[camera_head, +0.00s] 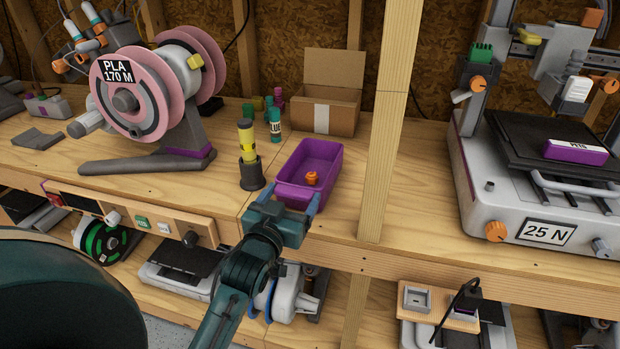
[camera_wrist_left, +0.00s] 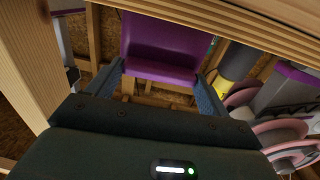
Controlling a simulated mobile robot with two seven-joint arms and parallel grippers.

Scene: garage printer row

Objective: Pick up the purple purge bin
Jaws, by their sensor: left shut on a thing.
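The purple purge bin (camera_head: 320,157) is an open rectangular tub on the wooden workbench, with a small orange piece (camera_head: 312,178) inside it. My left gripper (camera_head: 287,196) is at the bin's near end, its blue fingers on either side of that end and shut on it. In the left wrist view the purple bin (camera_wrist_left: 160,50) lies between the fingertips of my left gripper (camera_wrist_left: 163,76). I cannot tell whether the bin touches the bench. My right gripper is not in view.
A wooden post (camera_head: 388,120) stands close to the bin's right. A dark holder with a yellow tube (camera_head: 247,145) is close on its left. A cardboard box (camera_head: 325,105) is behind it. A printer (camera_head: 520,170) stands at the right, and a pink spool (camera_head: 140,95) at the left.

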